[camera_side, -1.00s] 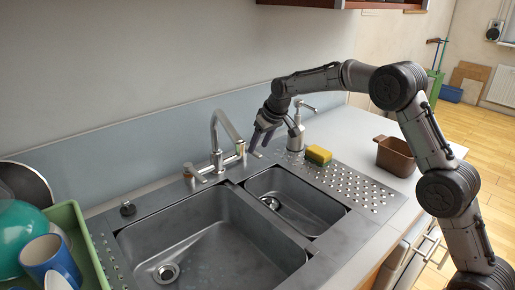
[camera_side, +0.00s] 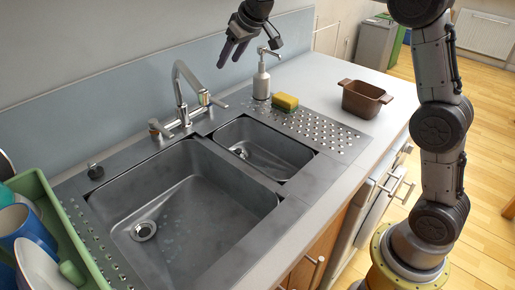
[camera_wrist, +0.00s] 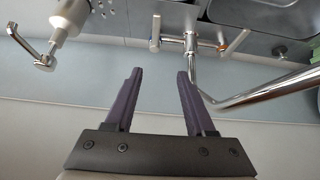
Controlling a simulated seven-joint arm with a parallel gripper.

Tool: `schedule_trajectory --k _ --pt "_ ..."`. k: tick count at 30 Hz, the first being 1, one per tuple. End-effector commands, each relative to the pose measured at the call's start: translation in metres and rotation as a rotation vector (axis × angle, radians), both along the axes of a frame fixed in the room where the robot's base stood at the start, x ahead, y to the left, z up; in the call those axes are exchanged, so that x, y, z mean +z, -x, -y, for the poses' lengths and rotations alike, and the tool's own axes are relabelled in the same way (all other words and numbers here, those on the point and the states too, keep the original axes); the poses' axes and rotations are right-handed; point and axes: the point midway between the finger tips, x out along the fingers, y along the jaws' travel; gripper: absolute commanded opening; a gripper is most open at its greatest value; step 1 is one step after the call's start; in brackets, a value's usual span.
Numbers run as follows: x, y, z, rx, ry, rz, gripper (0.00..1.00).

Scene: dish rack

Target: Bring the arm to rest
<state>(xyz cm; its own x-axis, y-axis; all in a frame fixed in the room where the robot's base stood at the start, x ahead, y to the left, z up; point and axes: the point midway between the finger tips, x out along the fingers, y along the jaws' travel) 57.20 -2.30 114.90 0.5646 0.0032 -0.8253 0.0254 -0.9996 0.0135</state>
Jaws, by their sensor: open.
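My gripper (camera_side: 232,52) hangs in the air near the back wall, above and between the faucet and the soap dispenser. In the wrist view my gripper (camera_wrist: 160,80) has its two purple fingers spread apart with nothing between them. The faucet (camera_side: 180,90) stands left of and below it, and its chrome spout (camera_wrist: 270,92) shows at the right of the wrist view. The soap dispenser (camera_side: 261,80) stands just right of the gripper; its white body (camera_wrist: 70,15) is at the wrist view's upper left. No touching is visible.
A yellow-green sponge (camera_side: 285,102) lies on the perforated drainboard (camera_side: 325,132). A brown dish (camera_side: 362,99) is on the counter to the right. The double sink (camera_side: 185,205) is empty. A green rack (camera_side: 60,220) with cups and plates is at left.

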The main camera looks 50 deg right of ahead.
Motion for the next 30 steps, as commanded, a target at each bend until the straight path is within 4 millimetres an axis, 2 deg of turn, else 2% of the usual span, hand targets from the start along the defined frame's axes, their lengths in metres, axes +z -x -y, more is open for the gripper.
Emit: schedule_trajectory --k 1,6,9,14,20,24,27,30 --pt "0.022 0.02 -0.003 0.004 0.002 0.025 0.55" --pt "0.062 0.087 -0.011 0.011 0.005 0.066 0.55" --pt "0.074 0.13 -0.015 0.013 0.006 0.08 0.55" --pt "0.078 0.2 -0.02 0.016 0.005 0.091 0.55" --pt "0.054 0.289 -0.024 0.012 0.002 0.08 0.55" --pt "0.018 0.346 -0.025 0.006 -0.002 0.045 0.55" --pt "-0.014 0.378 -0.025 -0.001 -0.003 0.004 0.55" --pt "-0.041 0.398 -0.024 -0.011 -0.005 -0.054 0.55"
